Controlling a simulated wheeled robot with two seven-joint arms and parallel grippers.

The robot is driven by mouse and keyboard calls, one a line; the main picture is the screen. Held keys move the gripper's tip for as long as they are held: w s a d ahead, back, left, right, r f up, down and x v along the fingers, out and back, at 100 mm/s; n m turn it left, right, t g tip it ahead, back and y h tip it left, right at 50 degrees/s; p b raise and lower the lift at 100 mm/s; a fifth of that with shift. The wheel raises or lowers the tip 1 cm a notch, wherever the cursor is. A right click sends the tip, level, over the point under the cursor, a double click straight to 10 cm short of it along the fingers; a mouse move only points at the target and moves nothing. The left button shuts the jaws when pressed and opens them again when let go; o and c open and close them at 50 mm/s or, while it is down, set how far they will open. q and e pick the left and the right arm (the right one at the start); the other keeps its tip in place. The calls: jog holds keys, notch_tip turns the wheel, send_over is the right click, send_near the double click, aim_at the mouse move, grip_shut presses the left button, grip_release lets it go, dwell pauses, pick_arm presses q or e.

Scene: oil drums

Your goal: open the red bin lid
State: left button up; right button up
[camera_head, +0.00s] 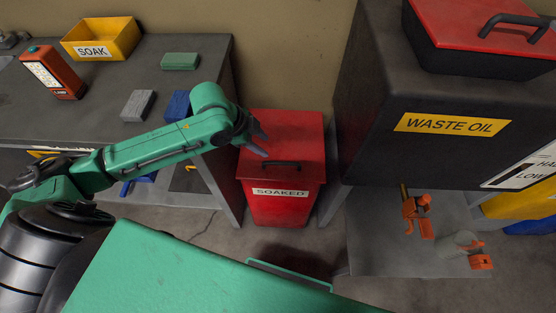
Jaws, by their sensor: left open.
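The red bin (278,207) stands on the floor between the workbench and the waste oil tank, with a "SOAKED" label on its front. Its red lid (295,140) looks shut and has a dark handle (281,165) near the front edge. My left arm reaches in from the left over the bench. My left gripper (262,143) is open and empty over the left part of the lid, left of and a little behind the handle. I cannot tell whether it touches the lid. My right gripper is not in view.
The workbench (205,60) holds a yellow "SOAK" box (102,38), an orange lamp-like device (54,73) and several sponge-like blocks. The dark "WASTE OIL" tank (375,80) stands close on the bin's right. Orange clamps (416,215) lie on a low grey shelf (375,240). Floor shows before the bin.

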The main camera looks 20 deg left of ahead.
pick_arm(q)
jog(key=a, duration=0.1)
jog(key=b, duration=0.1)
send_near(281, 163)
jog(key=shift+m, duration=0.3)
jog(key=x, duration=0.7)
jog(key=shift+w+d+f, duration=0.1)
jog(key=shift+w+f, duration=0.15)
jog(key=shift+f, duration=0.1)
grip_shut()
dwell(0.5)
